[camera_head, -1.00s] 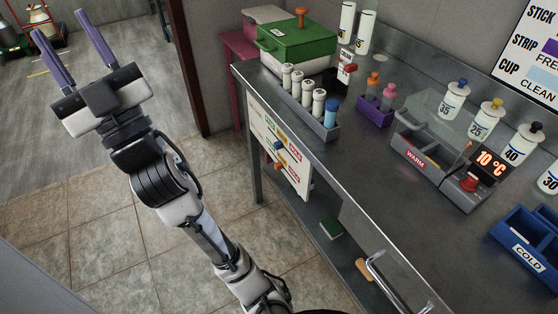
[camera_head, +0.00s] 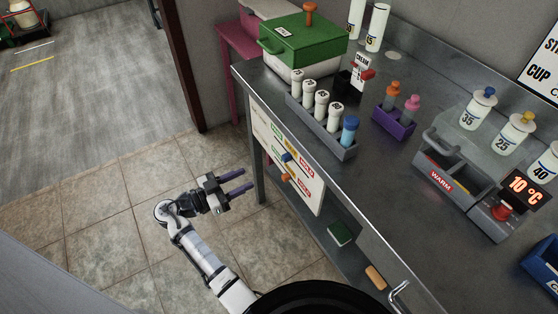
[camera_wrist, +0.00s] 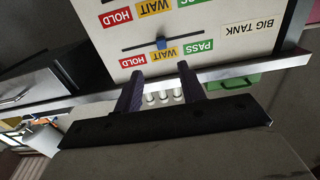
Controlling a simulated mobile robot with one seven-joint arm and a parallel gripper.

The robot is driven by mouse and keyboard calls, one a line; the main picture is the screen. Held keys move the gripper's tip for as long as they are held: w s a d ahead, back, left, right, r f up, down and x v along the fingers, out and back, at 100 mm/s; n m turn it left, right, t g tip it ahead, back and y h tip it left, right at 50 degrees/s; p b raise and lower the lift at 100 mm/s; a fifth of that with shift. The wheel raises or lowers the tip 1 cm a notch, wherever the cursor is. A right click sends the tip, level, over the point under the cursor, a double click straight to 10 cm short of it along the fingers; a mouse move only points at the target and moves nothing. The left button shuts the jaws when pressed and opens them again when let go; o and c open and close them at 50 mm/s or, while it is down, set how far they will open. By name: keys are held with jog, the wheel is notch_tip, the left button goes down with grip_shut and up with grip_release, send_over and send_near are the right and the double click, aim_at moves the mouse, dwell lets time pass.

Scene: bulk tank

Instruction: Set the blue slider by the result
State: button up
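The blue slider (camera_head: 287,157) sits on the upper track of the white board (camera_head: 262,124) on the counter's side, with green, yellow and red labels. The wrist view is upside down. There the blue slider (camera_wrist: 162,42) stands mid-track at the WAIT label (camera_wrist: 165,51), between HOLD (camera_wrist: 132,60) and PASS (camera_wrist: 198,47). My gripper (camera_head: 246,180) is open and empty, left of the board, its purple fingers pointing at it. In the wrist view my gripper (camera_wrist: 160,72) has its fingertips apart on either side of the slider's line, not touching it.
An orange slider (camera_head: 286,177) is on the lower track of the board. Open tiled floor (camera_head: 110,230) lies left.

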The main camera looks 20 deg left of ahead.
aim_at(283, 160)
jog(key=p+x, duration=0.4)
jog(key=x, duration=0.9)
grip_shut()
